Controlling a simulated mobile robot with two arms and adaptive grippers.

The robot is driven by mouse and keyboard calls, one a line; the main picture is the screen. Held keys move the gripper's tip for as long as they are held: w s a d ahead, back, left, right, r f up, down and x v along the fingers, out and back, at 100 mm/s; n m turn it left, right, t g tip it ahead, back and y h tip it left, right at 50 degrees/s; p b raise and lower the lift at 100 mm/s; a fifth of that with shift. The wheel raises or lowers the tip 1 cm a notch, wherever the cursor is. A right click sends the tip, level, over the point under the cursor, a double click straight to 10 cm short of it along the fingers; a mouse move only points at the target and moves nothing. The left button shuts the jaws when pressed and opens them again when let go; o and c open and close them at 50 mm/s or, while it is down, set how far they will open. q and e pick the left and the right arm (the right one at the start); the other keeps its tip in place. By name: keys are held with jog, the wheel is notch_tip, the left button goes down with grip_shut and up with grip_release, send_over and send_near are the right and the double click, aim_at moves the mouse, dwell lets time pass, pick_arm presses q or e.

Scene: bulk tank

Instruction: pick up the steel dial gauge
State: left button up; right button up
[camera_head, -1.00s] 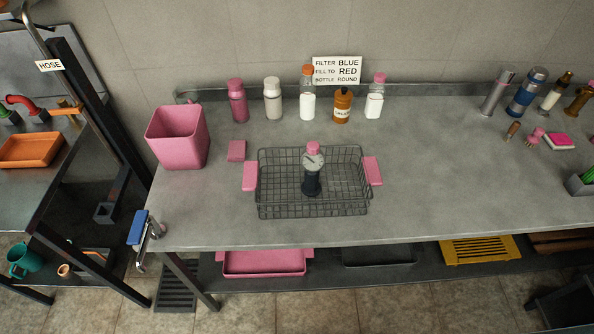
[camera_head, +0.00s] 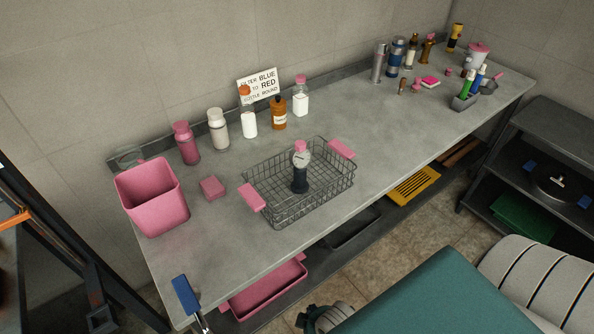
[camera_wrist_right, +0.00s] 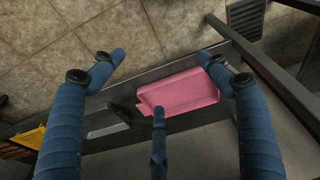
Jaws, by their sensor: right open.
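The steel dial gauge (camera_head: 301,160) has a round pale face, a pink top and a dark base. It stands upright inside a wire basket (camera_head: 322,205) with pink handles on the counter (camera_head: 400,140). My right gripper (camera_wrist_right: 162,60) shows in the right wrist view with its blue fingers spread wide and nothing between them. It is off the counter's front side, over the floor and lower shelf, away from the gauge. The gauge is not in the right wrist view.
A pink bin (camera_head: 152,198) and pink block (camera_head: 212,188) are left of the basket. Several bottles and a sign (camera_head: 258,85) stand behind it. A pink tray (camera_wrist_right: 180,92) lies on the lower shelf. Counter space right of the basket is clear.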

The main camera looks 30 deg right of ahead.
jog(key=w+d+r+n+t+h, duration=0.1)
jog(key=w+d+r, duration=0.15)
jog(key=r, duration=0.65)
jog(key=w+d+r+n+t, duration=0.1)
jog(key=w+r, duration=0.2)
jog(key=r, duration=0.6)
jog(key=n+t+h, duration=0.5)
jog(key=n+t, duration=0.4)
jog(key=n, duration=0.6)
send_near(302, 160)
jog(key=shift+n, duration=0.4)
jog(key=p+x, duration=0.2)
jog(key=x, duration=0.7)
jog(key=shift+s+f, duration=0.1)
jog(key=shift+d+f, duration=0.1)
jog(key=shift+c, duration=1.3)
pick_arm(q)
notch_tip(302, 160, up, 2)
jog(key=shift+w+a+r, duration=0.1)
jog(key=shift+a+r, duration=0.05)
jog(key=shift+r, duration=0.05)
pick_arm(e)
jog(key=c, duration=1.5)
